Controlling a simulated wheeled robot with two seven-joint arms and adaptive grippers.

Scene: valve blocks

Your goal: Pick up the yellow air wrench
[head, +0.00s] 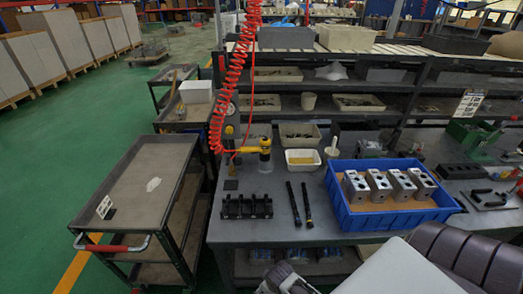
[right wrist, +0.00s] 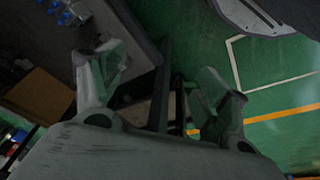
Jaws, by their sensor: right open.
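The yellow air wrench (head: 252,149) is at the back left of the workbench in the head view, beside a coiled red hose (head: 219,120). Its yellow body lies roughly level, with a darker upright end at its right. I cannot tell whether it touches the bench. My right gripper (right wrist: 155,100) is open and empty in the right wrist view, its fingers wide apart with the bench side and green floor beyond. A grey gripper-like part, likely mine, shows at the bottom of the head view, well in front of the wrench. My left gripper is not identifiable in view.
A blue crate (head: 345,218) with several metal valve blocks stands on the bench. A black rack (head: 247,207), two dark rods (head: 300,204) and a white tray (head: 301,167) lie nearer the wrench. A grey cart (head: 140,190) stands left of the bench.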

